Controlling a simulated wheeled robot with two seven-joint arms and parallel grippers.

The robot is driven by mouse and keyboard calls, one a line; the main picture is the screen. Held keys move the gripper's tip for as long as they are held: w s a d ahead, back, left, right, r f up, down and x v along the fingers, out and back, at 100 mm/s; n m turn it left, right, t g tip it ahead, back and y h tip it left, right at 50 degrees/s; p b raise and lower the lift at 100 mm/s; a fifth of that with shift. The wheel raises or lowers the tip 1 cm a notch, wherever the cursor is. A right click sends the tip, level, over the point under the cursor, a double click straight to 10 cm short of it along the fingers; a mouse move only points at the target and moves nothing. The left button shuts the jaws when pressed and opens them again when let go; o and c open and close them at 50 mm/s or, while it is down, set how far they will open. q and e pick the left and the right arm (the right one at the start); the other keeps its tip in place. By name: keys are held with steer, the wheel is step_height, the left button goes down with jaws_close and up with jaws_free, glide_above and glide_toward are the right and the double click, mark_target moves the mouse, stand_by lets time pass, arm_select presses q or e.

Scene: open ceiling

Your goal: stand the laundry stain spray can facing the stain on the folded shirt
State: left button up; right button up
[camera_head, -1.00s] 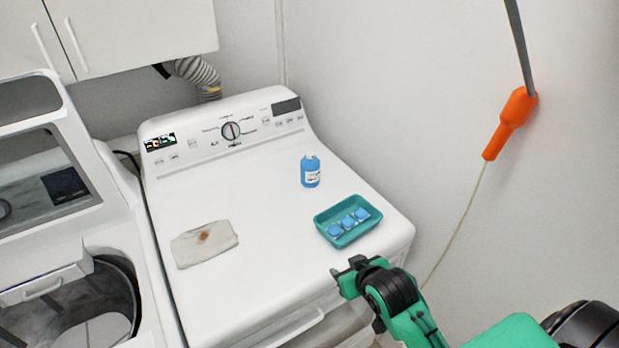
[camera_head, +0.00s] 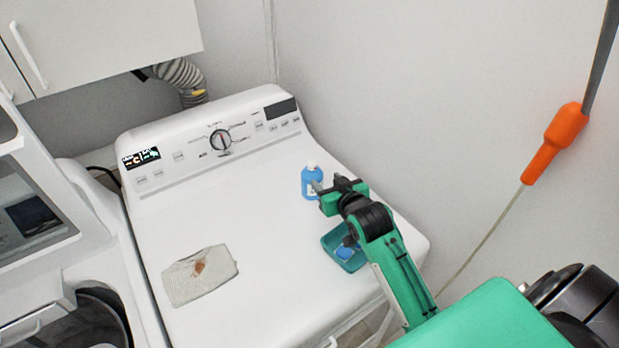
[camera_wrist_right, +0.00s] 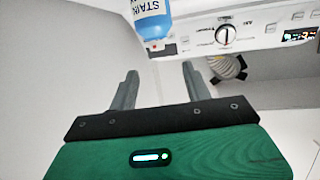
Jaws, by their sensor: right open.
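The laundry stain spray can (camera_head: 309,177) is blue with a white label and a pale top. It stands upright on the white machine's top, towards the back right. In the right wrist view the can (camera_wrist_right: 151,22) shows at the top edge, with "STAIN" lettering upside down and part of it cut off. The folded shirt (camera_head: 188,288) lies front left on the machine, with a brown stain (camera_head: 199,267) on it. My right gripper (camera_head: 325,193) is open beside the can, at its front right; its fingers (camera_wrist_right: 158,85) are empty and apart. My left gripper is not in view.
A teal tray (camera_head: 331,255) with blue pods sits at the machine's right, partly hidden by my right arm. The machine's control panel (camera_head: 190,150) rises behind. The machine top (camera_head: 250,215) between shirt and can is clear. An open washer (camera_head: 85,230) stands left.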

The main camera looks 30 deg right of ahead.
mark_target(313, 165)
steer(key=p+x, duration=0.1)
steer(key=x, duration=0.6)
steer(key=shift+p, duration=0.35)
steer(key=shift+w+p, duration=0.2)
steer(key=shift+p, duration=0.1)
steer(key=x, duration=0.1)
steer(key=p+x, duration=0.2)
steer(key=shift+w+d, duration=0.35)
steer(key=shift+w, duration=0.05)
steer(key=shift+w+f, duration=0.25)
steer(key=shift+w, duration=0.1)
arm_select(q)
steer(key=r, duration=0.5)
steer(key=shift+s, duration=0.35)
arm_select(e)
steer(key=shift+c, duration=0.2)
